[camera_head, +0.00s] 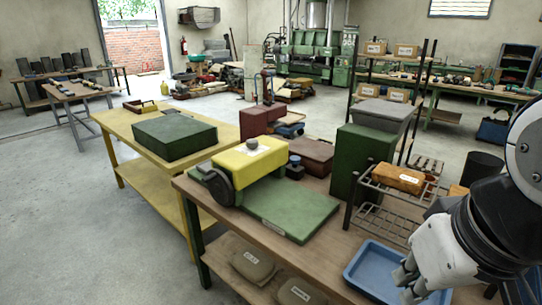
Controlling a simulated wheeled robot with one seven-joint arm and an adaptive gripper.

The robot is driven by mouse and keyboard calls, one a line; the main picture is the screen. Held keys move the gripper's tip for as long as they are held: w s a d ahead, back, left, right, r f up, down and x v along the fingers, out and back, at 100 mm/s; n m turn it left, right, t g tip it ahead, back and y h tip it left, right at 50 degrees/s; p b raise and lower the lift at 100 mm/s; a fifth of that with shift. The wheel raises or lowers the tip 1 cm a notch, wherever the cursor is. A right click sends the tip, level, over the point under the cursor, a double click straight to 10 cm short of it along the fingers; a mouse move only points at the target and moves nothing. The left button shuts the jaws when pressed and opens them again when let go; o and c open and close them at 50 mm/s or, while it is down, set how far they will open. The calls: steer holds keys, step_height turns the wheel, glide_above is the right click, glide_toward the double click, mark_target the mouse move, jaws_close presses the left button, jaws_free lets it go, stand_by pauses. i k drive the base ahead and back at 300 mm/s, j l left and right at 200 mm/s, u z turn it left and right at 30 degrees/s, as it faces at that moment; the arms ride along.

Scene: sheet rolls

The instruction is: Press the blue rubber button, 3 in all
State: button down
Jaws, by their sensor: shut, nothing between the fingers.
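A small button with a dark blue top (295,160) sits on a little dark box beside the yellow machine (252,163), on the wooden workbench. My gripper (406,284) is at the lower right, shut and empty. In the picture it overlaps the blue tray, well to the right of and nearer than the button. Its height above the tray is hard to tell.
A blue tray (366,271) lies at the bench's front right. Behind it stand a wire rack (374,216) with an orange-brown block (398,178) and a tall green box (358,162). A dark red box (310,152) lies behind the button. The green plate's front is clear.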

mark_target(294, 160)
steer(key=i+j+z, duration=0.1)
steer(key=z, duration=0.6)
steer(key=i+j+z, duration=0.25)
steer(key=j, duration=0.25)
steer(key=j+z, duration=0.25)
steer(key=j, duration=0.25)
steer(key=i+j+z, duration=0.2)
steer(key=j, duration=0.35)
steer(key=j+z, duration=0.1)
steer(key=j, duration=1.85)
steer(key=i, duration=0.05)
